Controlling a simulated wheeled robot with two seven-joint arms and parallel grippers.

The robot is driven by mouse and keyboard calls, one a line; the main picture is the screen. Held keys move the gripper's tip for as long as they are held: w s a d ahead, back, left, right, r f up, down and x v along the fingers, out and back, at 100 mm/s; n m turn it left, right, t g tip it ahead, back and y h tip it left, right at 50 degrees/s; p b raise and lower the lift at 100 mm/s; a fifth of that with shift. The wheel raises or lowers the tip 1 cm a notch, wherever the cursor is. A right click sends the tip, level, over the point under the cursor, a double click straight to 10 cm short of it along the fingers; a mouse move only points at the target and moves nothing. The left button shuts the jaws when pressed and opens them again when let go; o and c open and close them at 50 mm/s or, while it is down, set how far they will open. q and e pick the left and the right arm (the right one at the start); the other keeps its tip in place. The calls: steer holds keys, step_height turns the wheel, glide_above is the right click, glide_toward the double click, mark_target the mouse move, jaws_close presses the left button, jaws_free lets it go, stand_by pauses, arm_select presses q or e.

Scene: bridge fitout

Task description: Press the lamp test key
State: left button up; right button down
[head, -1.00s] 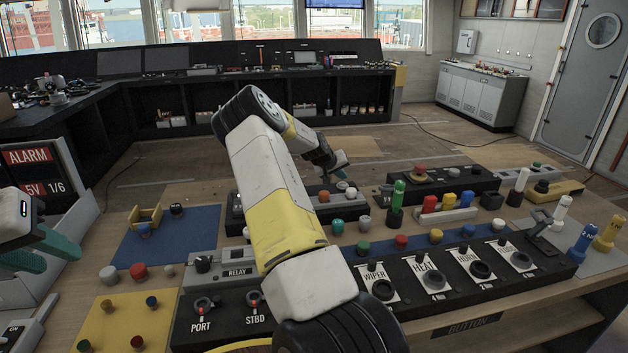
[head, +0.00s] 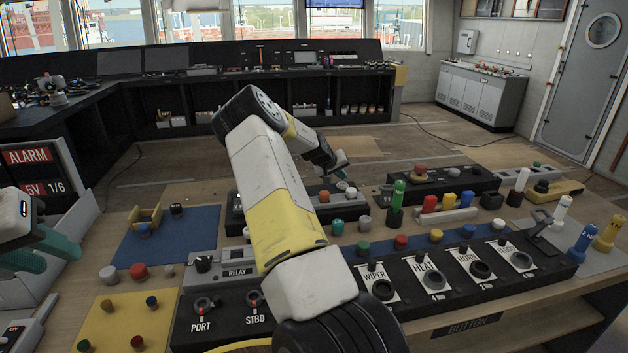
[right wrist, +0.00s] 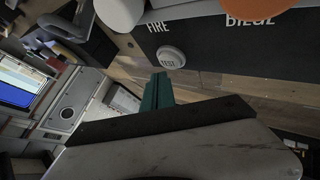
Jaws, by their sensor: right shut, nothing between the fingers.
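The lamp test key, a round white button marked TEST (right wrist: 172,57), sits on a dark panel (right wrist: 205,45) in the right wrist view. It is beside the words FIRE and BILGE. My right gripper (right wrist: 157,92) is shut and empty, its teal fingertips just short of the key in the picture, with a gap between them. In the head view my right gripper (head: 340,168) is above the far black button panel (head: 237,210), partly hidden by its own arm. My left gripper (head: 42,252) is open and empty at the left edge, beside the alarm display.
A black switch panel (head: 409,306) with WIPER, HEAT and HORN labels lies at front right. A blue mat (head: 190,235) and a yellow plate (head: 115,318) with knobs lie left. Several loose coloured caps and a green post (head: 398,190) stand around the wooden bench.

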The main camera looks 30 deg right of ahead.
mark_target(341, 185)
steer(key=shift+f, duration=0.15)
stand_by(0.6)
steer(key=shift+f, duration=0.3)
steer(key=shift+f, duration=0.45)
stand_by(0.8)
steer(key=shift+r, duration=0.85)
steer(key=shift+r, duration=0.1)
steer(key=shift+r, duration=2.45)
